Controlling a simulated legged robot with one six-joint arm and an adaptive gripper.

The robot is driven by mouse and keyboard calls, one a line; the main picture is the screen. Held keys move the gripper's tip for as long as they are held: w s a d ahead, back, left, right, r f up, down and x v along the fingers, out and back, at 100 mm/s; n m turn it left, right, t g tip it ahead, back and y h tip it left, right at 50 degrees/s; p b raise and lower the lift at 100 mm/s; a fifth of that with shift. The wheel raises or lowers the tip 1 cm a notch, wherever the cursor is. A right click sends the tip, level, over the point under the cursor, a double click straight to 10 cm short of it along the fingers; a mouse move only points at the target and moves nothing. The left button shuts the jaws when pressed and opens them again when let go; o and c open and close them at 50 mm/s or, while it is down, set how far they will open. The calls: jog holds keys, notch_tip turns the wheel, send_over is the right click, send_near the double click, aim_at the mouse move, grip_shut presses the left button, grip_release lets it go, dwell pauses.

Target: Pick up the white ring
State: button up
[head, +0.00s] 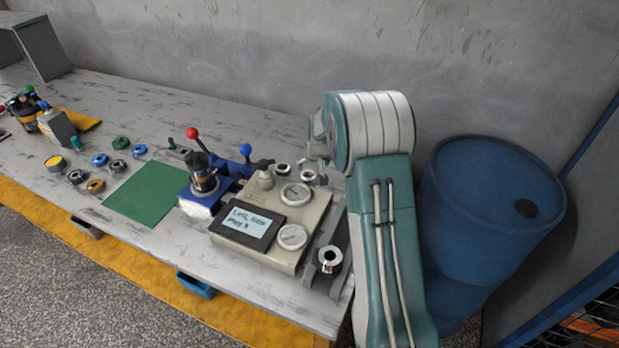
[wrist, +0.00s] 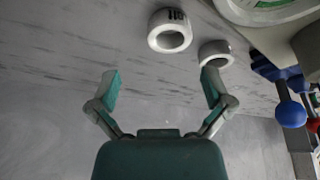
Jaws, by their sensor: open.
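Two white rings are in the wrist view. The larger ring (wrist: 157,24) has dark marks on its side and lies on the bench beyond the space between my fingers. The smaller ring (wrist: 206,49) is just right of it, close to the right fingertip. My gripper (wrist: 160,78) is open and empty, with its fingers spread wide and short of the larger ring. In the head view, two small pale rings (head: 283,174) stand on the bench behind the gauge box, and my gripper (head: 317,164) is above and beside the right one (head: 308,178).
The beige gauge box (head: 262,222) with dials and a screen stands in front of the rings. A blue valve with a red-knobbed lever (head: 193,133) is to the left. A blue barrel (head: 490,215) stands right of my arm. Several coloured rings lie further left.

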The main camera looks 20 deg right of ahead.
aim_at(308, 175)
jog(key=shift+w+a+f, duration=0.2)
jog(key=shift+a+f, duration=0.15)
jog(key=shift+f, duration=0.3)
jog(key=x, duration=0.3)
jog(key=shift+a+f, duration=0.35)
jog(key=shift+w+d+f, duration=0.2)
jog(key=shift+w+f, duration=0.05)
jog(key=shift+f, duration=0.15)
jog(key=shift+a, duration=0.1)
jog(key=c, duration=0.8)
